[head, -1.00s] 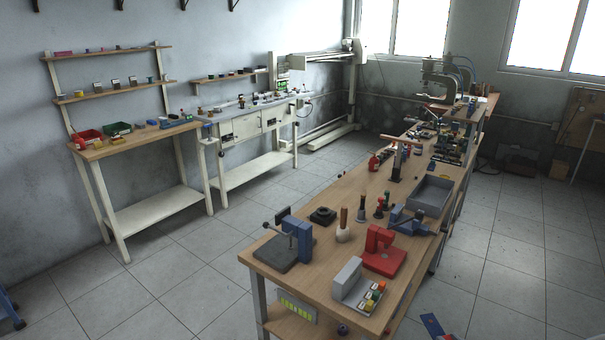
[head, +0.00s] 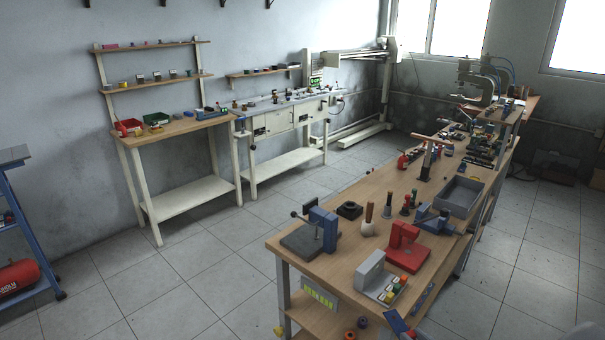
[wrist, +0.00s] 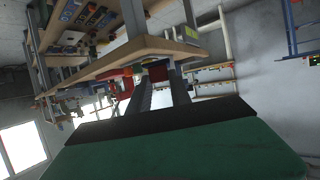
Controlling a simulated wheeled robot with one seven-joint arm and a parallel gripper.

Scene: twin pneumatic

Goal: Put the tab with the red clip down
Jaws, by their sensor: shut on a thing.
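In the wrist view my gripper (wrist: 162,84) is shut on a small dark red piece, which I take to be the red clip (wrist: 160,71). It sits between the two grey fingertips, held in the air away from any surface. The tab itself is small and mostly hidden by the fingers. In the head view a blue flat piece (head: 395,322) with a bit of red beside it shows at the bottom edge, in front of the near end of the bench. I cannot tell whether it is the tab or part of my arm.
The long wooden bench (head: 340,262) carries a red press (head: 403,243), a blue-grey press (head: 322,230), a light grey block (head: 370,272) with coloured buttons and a grey tray (head: 461,195). A shelved bench (head: 185,127) stands by the wall. The floor between is clear.

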